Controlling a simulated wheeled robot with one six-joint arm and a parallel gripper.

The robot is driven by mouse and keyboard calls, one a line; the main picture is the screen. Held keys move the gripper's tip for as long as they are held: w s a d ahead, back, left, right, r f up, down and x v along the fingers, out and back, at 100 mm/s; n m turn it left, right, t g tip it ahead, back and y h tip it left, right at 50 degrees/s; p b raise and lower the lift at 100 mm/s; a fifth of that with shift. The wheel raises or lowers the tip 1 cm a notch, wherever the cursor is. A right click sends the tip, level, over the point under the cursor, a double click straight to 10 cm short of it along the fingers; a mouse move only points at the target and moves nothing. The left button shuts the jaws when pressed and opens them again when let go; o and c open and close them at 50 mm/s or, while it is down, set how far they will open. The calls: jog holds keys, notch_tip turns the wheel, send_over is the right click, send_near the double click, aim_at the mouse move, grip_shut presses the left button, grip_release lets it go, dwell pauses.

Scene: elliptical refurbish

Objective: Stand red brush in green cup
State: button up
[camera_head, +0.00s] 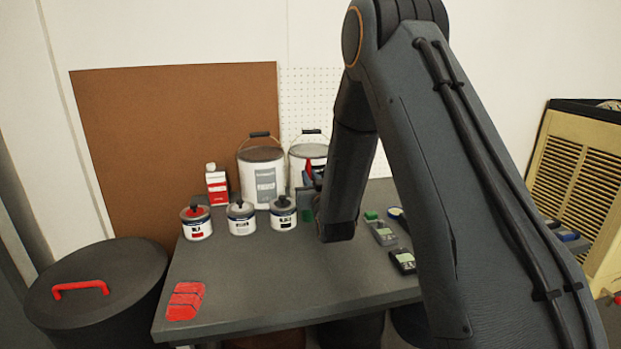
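My arm comes down from the top right, and its wrist hangs over the back middle of the grey table (270,285). My gripper (314,184) is mostly hidden behind the wrist. I cannot see whether its fingers are open or shut. A small red piece (308,170), possibly part of the red brush, shows at the gripper, in front of the right white bucket. A green patch (307,215), probably the green cup, shows just below, partly covered by the wrist. I cannot tell whether the red piece is held or stands inside the green thing.
Three small paint cans (241,219) stand left of the wrist. Behind them are a red-and-white bottle (216,186) and two white buckets (264,180). Small boxes (382,233) lie right of the wrist. The table's front middle is clear.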

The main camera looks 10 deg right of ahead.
jog(key=o, duration=0.4)
jog(key=shift+s, duration=0.1)
jog(key=s, duration=0.7)
jog(key=shift+s+f, duration=0.15)
jog(key=shift+s, duration=0.15)
dwell(0.3)
